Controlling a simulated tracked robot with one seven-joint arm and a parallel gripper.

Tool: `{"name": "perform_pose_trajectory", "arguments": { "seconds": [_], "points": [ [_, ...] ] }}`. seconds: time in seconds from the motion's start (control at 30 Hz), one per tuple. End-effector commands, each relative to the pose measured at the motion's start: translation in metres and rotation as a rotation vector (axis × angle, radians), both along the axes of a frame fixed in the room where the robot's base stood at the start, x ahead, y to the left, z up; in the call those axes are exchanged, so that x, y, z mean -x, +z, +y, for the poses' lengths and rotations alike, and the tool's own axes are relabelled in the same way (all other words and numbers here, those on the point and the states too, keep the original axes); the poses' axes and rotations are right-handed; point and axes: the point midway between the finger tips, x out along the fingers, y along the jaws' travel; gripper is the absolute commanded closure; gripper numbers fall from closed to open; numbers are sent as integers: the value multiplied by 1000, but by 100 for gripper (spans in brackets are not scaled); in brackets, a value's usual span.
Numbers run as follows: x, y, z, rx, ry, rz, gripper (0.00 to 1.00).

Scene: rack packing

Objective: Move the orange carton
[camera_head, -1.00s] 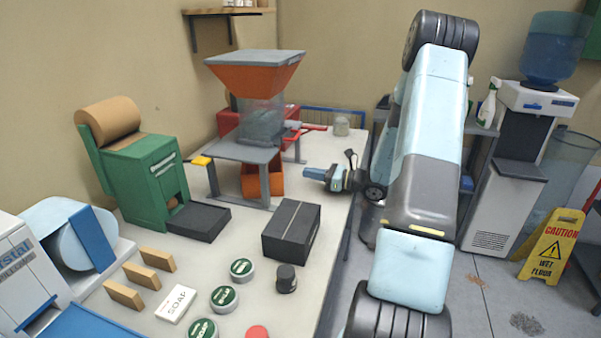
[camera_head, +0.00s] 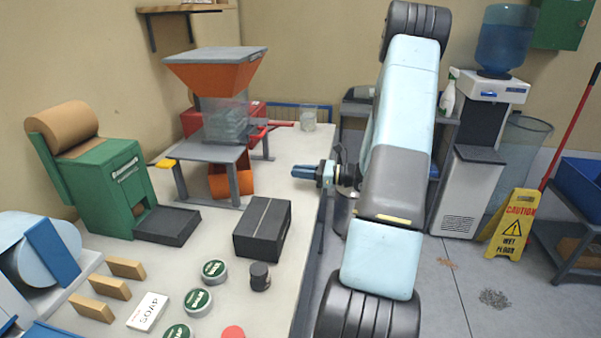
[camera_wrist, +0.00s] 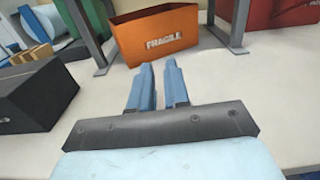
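The orange carton (camera_wrist: 158,38), marked FRAGILE, stands on the table in the wrist view, straight ahead of the fingers. In the head view the orange carton (camera_head: 238,181) is partly hidden by the legs of a grey stand below the hopper. My gripper (camera_wrist: 158,64) is open and empty, its two blue fingers apart and pointing at the carton's front face with bare table between. In the head view my gripper (camera_head: 293,173) is over the table's right edge, to the right of the carton.
A black box (camera_head: 262,228) lies in front of the carton, left of my gripper in the wrist view. The grey stand (camera_head: 203,152) has legs on both sides of the carton. Soap tins (camera_head: 214,271), wooden blocks (camera_head: 110,288) and a green dispenser (camera_head: 112,185) occupy the near left.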

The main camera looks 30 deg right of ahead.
Motion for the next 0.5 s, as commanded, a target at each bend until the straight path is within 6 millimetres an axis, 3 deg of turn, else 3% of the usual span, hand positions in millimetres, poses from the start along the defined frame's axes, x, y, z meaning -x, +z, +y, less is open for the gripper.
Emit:
{"name": "perform_pose_trajectory", "arguments": {
  "seconds": [0.17, 0.5],
  "points": [
    [6, 23, 30, 102, 106, -23, 67],
    [51, 81, 116, 468, 456, -117, 67]
  ]
}}
